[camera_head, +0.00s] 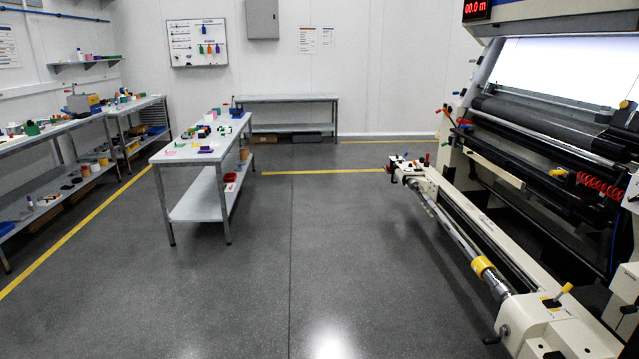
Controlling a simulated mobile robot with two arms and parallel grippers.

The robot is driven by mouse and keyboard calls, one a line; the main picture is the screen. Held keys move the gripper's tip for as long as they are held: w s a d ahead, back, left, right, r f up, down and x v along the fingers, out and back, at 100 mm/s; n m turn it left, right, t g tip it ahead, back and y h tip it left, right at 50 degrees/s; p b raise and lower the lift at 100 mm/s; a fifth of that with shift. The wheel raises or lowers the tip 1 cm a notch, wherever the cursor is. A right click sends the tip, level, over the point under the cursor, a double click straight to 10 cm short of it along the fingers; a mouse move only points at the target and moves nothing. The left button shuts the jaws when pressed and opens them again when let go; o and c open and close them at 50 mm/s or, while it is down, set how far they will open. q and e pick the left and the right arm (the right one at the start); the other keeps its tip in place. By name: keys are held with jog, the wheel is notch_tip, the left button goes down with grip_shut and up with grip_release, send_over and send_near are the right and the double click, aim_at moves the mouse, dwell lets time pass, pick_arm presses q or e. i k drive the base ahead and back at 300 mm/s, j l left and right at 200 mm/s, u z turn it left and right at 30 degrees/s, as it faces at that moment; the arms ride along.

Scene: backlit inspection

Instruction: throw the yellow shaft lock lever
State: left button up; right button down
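A small yellow lever (563,290) stands on the cream end block (555,325) at the near end of the roll shaft, at the lower right. Its handle tilts up and to the right from a dark base. The metal shaft (445,225) runs from this block away to the far bracket (404,166). A yellow collar (482,265) sits around the shaft near its close end. Neither of my grippers is in view.
The inspection machine (535,130) with its lit panel fills the right side. A steel table (205,200) with small items stands left of centre. Benches line the left wall, and another bench (290,98) stands at the back. The grey floor between table and machine is clear.

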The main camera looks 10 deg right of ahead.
aim_at(568, 286)
jog(key=i+z, duration=0.2)
jog(key=i, duration=0.3)
jog(key=i+z, duration=0.25)
jog(key=i, duration=0.25)
jog(key=i+j+z, duration=0.2)
jog(key=i, duration=0.25)
jog(key=i+j+z, duration=0.2)
jog(key=i, duration=0.25)
